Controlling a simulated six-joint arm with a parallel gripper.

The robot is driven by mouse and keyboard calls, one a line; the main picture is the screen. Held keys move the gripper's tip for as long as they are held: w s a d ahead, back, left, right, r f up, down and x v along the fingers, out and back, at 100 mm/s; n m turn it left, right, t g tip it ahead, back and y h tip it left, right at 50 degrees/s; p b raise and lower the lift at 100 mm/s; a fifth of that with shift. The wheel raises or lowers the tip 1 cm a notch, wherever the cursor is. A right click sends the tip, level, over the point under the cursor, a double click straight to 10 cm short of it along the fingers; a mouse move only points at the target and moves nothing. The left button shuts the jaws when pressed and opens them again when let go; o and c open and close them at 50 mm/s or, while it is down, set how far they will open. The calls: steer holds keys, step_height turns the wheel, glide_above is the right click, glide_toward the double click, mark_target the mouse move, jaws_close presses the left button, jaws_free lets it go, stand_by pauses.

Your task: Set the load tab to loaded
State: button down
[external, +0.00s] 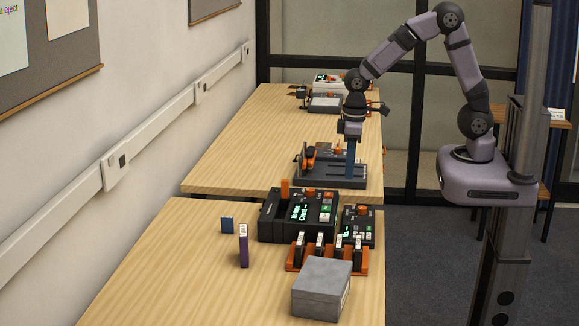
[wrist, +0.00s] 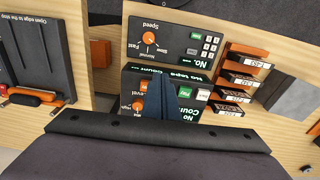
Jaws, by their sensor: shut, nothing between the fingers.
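The black tape machine (external: 268,222) stands on the near table, its display reading "No tape" and "Count". An upright orange tab (external: 285,188) rises at its back left; it looks like the load tab, but I cannot read a label on it. In the wrist view, part of the machine (wrist: 128,84) shows beyond my gripper, and this tab is not visible. My gripper (external: 350,178) points down with its blue fingers shut and empty. In the external view it appears in front of the grey device on the far table. The fingers (wrist: 170,88) overlap the machine's panel in the wrist view.
A smaller black control box (external: 358,228) and an orange rack (external: 293,265) with several cassettes stand beside the machine. The grey device (external: 320,178) sits on the far table.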

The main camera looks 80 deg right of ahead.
steer(key=w+r+t, duration=0.2)
steer(key=w+r, duration=1)
steer(key=w, duration=0.2)
steer(key=shift+w+a+r+t, duration=0.15)
steer(key=shift+w+r+t, duration=0.15)
steer(key=shift+w+r, duration=0.05)
steer(key=p+x, duration=0.1)
steer(key=x, duration=0.3)
steer(key=p+x, duration=0.1)
steer(key=x, duration=0.3)
steer(key=p+x, duration=0.2)
steer(key=x, duration=0.2)
steer(key=shift+s+f, duration=0.1)
steer(key=shift+s, duration=0.15)
steer(key=shift+f+p, duration=0.35)
steer(key=shift+f, duration=0.6)
steer(key=shift+f, duration=0.1)
